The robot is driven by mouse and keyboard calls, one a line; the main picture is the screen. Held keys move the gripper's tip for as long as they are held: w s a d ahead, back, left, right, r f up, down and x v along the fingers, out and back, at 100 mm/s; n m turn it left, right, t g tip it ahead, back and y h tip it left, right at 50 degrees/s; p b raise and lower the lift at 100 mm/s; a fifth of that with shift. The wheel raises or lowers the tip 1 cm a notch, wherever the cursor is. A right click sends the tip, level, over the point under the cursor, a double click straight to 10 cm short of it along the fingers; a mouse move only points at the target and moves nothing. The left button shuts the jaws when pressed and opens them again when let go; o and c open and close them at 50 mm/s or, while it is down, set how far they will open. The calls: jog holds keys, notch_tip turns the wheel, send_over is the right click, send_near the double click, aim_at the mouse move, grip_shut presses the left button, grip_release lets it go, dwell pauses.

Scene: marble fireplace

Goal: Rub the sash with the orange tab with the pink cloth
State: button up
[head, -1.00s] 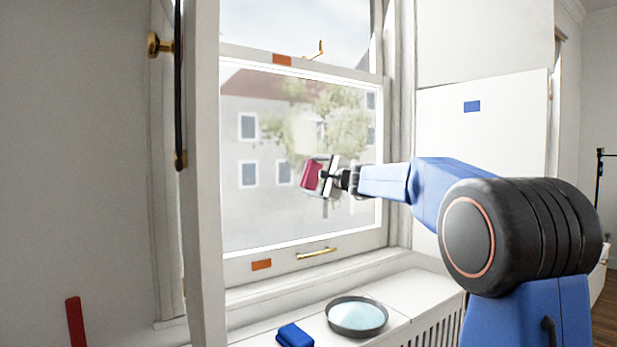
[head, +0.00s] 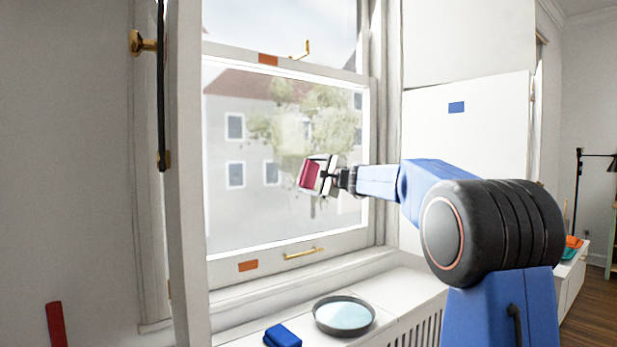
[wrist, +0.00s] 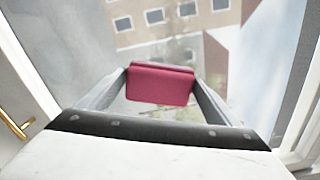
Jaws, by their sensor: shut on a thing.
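The pink cloth (head: 310,176) is a folded dark-pink pad, held between the fingers of my gripper (head: 323,175). In the wrist view the pink cloth (wrist: 160,84) sits between the two fingertips of my gripper (wrist: 160,88), with the window pane behind it. I cannot tell whether the cloth touches the glass.
A dark round dish with pale blue contents (head: 344,314) and a folded blue cloth (head: 282,336) are on the sill below. A brass handle (head: 304,252) sticks out from the bottom rail. An open white panel (head: 187,180) stands at the left.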

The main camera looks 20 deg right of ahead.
jog(key=w+d, duration=0.2)
jog(key=d, duration=0.4)
jog(key=shift+w, duration=0.15)
dwell(0.5)
jog(key=shift+s+a, duration=0.9)
jog(key=shift+a, duration=1.85)
jog(key=shift+s+a, duration=0.95)
jog(key=shift+a, duration=1.8)
jog(key=shift+s+a, duration=0.9)
jog(key=shift+a, duration=1.85)
jog(key=shift+s+a+r, duration=0.1)
jog(key=shift+s+a, duration=0.15)
jog(key=shift+a, duration=0.55)
jog(key=shift+s+a, duration=0.2)
jog(key=shift+a, duration=0.6)
jog(key=shift+r, duration=1.5)
jog(key=shift+w+d, duration=0.5)
jog(key=shift+d, duration=1.2)
jog(key=shift+w+d, duration=0.55)
jog(key=shift+d, duration=1.15)
jog(key=shift+w+d, duration=0.5)
jog(key=shift+d, duration=1.2)
